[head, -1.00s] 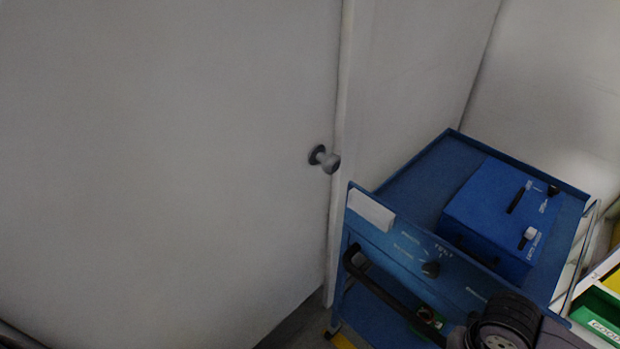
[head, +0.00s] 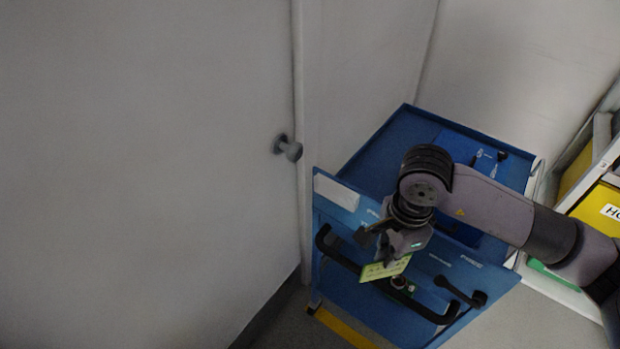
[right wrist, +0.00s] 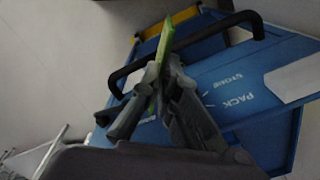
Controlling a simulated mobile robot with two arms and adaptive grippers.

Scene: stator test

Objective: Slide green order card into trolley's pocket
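The green order card (head: 384,269) is held by my right gripper (head: 388,252) in front of the trolley's (head: 342,268) front panel, close to the black handle. In the right wrist view the card (right wrist: 164,45) stands edge-on between the two fingers (right wrist: 158,88), with the handle behind it. A white rectangular plate (head: 336,192) sits at the panel's upper left corner. It also shows in the right wrist view (right wrist: 293,80). The card looks apart from this plate. I cannot make out a pocket opening. My left gripper is out of view.
A curved black handle (head: 345,261) sticks out from the panel. A blue box (head: 470,150) stands on the trolley's top, partly hidden by my right arm. A door with a knob (head: 290,150) is at left. A shelf with a yellow bin (head: 600,208) is at right.

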